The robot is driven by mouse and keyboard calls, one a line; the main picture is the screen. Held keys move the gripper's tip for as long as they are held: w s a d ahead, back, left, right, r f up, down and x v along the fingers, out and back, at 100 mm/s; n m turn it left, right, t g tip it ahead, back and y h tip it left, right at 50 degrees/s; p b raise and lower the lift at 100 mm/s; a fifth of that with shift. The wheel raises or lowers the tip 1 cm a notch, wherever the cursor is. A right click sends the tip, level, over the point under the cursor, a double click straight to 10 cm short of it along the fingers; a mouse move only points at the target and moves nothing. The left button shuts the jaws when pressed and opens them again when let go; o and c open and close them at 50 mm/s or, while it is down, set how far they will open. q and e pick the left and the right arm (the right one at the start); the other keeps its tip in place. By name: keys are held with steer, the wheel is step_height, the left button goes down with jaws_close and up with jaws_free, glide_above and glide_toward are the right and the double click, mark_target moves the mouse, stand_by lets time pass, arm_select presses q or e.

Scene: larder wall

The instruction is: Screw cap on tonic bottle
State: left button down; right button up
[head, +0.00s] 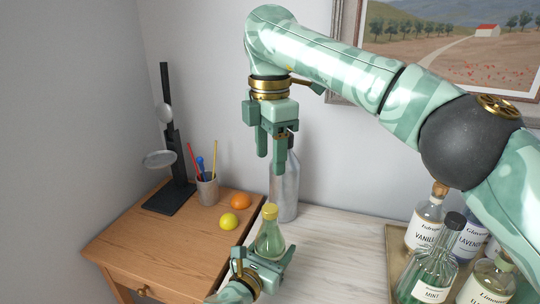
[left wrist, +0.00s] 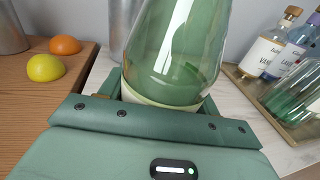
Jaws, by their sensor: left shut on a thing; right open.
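The tonic bottle, a green glass bottle (head: 268,243), stands upright in my left gripper (head: 266,263), which is shut around its lower part. The bottle fills the middle of the left wrist view (left wrist: 175,50), where its top is cut off. A yellow cap (head: 270,211) sits at the top of the bottle in the head view; I cannot tell how tightly it is seated. My right gripper (head: 272,160) is open and empty, fingers pointing down, above the cap and apart from it.
A grey metal bottle (head: 285,185) stands behind, partly hidden by my right gripper. A tray (head: 393,238) of labelled bottles is at the right. On the wooden cabinet are a lemon (head: 229,221), an orange (head: 241,201), a pen cup (head: 207,190) and a black stand (head: 170,198). The pale tabletop (head: 335,250) between is clear.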

arm_select(q)
steer(key=shift+c, duration=1.3)
jaws_free()
steer(key=p+v, duration=0.2)
steer(key=v, duration=1.4)
steer(key=shift+a, duration=0.15)
